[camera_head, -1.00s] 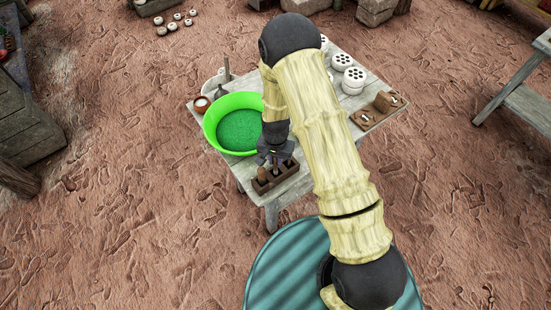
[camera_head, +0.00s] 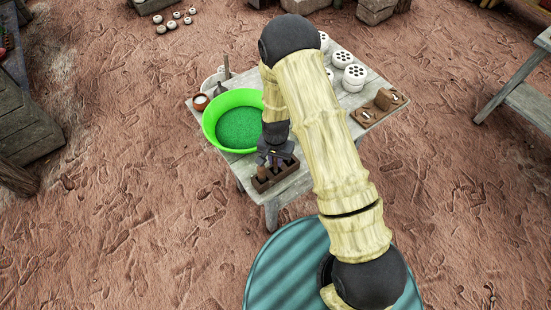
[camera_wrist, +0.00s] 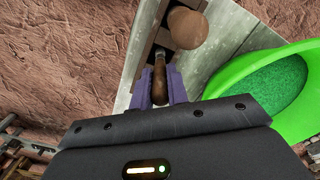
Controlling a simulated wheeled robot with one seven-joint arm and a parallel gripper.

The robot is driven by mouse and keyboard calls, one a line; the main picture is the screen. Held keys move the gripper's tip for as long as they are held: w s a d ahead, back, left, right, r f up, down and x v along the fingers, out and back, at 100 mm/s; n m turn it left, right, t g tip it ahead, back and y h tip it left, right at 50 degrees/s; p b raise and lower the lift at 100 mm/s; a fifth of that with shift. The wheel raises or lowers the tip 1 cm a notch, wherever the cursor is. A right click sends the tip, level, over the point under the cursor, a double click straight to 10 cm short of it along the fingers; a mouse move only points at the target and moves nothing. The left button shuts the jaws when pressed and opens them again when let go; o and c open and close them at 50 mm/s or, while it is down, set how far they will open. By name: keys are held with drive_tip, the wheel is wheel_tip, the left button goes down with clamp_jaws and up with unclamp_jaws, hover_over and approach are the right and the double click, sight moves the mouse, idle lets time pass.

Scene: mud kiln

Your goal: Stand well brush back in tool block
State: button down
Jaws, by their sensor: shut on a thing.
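My gripper (camera_wrist: 160,88) is shut on the brown wooden handle of the well brush (camera_wrist: 158,82), between its two purple fingers. The brush's narrow neck points down at the brown tool block, and its lower end is hidden; I cannot tell how deep it sits in a slot. The tool block (camera_head: 277,179) stands at the near corner of the table, and part of it shows in the wrist view (camera_wrist: 149,41). Another tool with a round wooden top (camera_wrist: 187,27) stands in the block beside the brush. In the head view my gripper (camera_head: 270,161) is right over the block.
A green basin (camera_head: 209,131) with green grainy contents stands close beside the block and my gripper. White holed pieces (camera_head: 354,76) and a wooden holder (camera_head: 367,115) lie on the table's right side. Bare tabletop (camera_head: 297,185) lies right of the block.

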drive_tip(key=shift+f+b, duration=0.4)
drive_tip(key=shift+f, duration=0.3)
drive_tip(key=c, duration=0.7)
unclamp_jaws()
drive_tip(key=shift+r, duration=0.1)
drive_tip(key=shift+r+p, duration=2.15)
drive_tip(key=shift+r, duration=0.85)
